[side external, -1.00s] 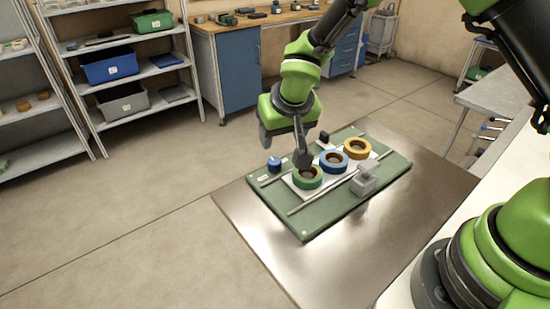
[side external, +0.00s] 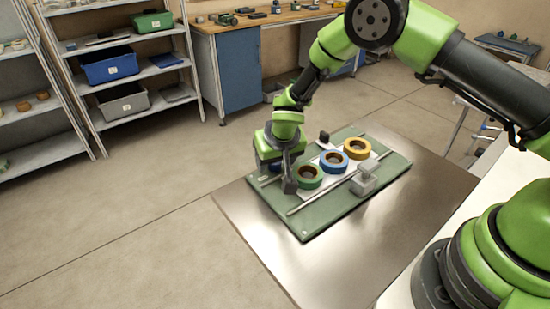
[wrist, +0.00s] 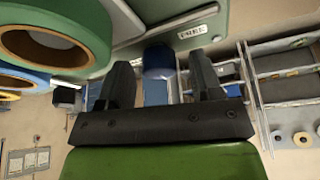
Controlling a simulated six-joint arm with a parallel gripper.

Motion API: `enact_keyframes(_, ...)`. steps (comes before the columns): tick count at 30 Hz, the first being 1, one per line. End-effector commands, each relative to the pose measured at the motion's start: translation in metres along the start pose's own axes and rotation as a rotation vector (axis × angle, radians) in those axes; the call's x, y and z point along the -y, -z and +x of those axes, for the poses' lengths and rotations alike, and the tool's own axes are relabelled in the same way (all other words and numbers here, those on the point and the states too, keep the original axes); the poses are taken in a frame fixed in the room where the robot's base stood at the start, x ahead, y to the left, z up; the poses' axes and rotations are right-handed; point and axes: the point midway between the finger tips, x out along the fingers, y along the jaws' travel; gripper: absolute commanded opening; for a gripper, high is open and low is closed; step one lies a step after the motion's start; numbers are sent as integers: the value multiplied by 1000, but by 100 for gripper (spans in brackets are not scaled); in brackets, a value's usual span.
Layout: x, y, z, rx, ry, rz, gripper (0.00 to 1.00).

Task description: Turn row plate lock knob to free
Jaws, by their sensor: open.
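The blue lock knob (wrist: 159,62) shows in the wrist view between and beyond my two spread fingertips. A label that appears to read "FREE" (wrist: 193,32) lies to its right on the green board. In the side external view my gripper (side external: 290,184) is low over the left end of the board (side external: 303,225), left of the green reel, and mostly hides the knob. My gripper is open and empty; I cannot tell whether it touches the knob. The white row plate (side external: 322,182) shows under the reels. The knob's pointing direction is unclear.
A green reel (side external: 310,183), a blue reel (side external: 334,168) and a yellow reel (side external: 357,154) stand in a row on the plate. A grey block (side external: 364,182) and a thin rod (side external: 318,196) lie along the front. The metal tabletop (side external: 262,240) in front is clear.

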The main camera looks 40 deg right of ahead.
Motion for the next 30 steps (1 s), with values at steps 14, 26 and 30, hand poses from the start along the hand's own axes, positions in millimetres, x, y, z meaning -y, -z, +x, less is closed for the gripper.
enact_keyframes(14,-1,0,0,2,25,-58,10)
enact_keyframes(26,-1,0,0,-2,101,-244,10)
enact_keyframes(30,-1,0,0,-3,102,-246,10)
